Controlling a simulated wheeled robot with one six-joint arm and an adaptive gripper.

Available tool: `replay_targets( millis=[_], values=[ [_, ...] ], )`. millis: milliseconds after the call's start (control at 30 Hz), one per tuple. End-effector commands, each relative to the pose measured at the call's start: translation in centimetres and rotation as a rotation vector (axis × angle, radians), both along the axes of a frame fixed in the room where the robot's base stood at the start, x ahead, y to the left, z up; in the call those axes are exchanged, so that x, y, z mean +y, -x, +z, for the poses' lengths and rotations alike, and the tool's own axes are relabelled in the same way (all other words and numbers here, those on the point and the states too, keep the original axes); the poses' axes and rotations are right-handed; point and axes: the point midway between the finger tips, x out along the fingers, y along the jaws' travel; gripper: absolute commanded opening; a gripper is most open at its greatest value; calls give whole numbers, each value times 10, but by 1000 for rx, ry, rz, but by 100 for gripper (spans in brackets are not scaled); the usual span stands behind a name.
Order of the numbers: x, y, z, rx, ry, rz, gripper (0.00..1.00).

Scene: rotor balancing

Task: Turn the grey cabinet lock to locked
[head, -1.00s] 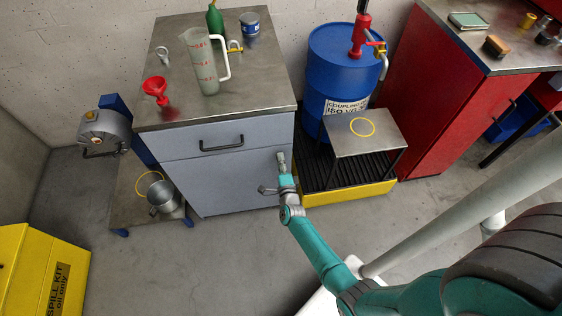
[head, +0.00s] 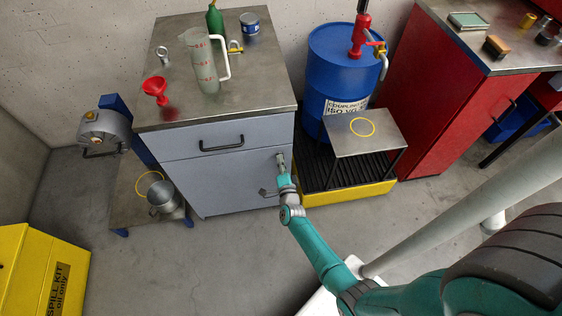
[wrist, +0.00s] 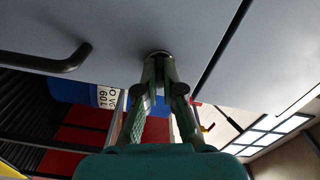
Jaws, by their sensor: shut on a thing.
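The grey cabinet (head: 225,170) stands in the middle of the head view, with a drawer above a door. Its lock (wrist: 158,53) is a small round metal piece on the door front near the drawer gap, seen at the fingertips in the wrist view. My gripper (head: 280,160) reaches the door's upper right corner in the head view. In the wrist view its fingertips (wrist: 158,62) are closed together on the lock. The fingers cover most of the lock, so I cannot read its turned position.
A black door handle (wrist: 55,62) juts out near my gripper. The blue drum (head: 340,75) and a small step table (head: 385,140) over a yellow-edged tray (head: 350,192) stand close on the right. Floor in front of the cabinet is clear.

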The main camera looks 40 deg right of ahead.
Motion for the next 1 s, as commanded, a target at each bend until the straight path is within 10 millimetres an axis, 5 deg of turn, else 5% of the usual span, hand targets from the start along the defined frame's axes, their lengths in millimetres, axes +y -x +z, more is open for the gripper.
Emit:
replay_targets(
  millis=[1000],
  values=[
    [1,0,-1,537,791,2,0]
  ],
)
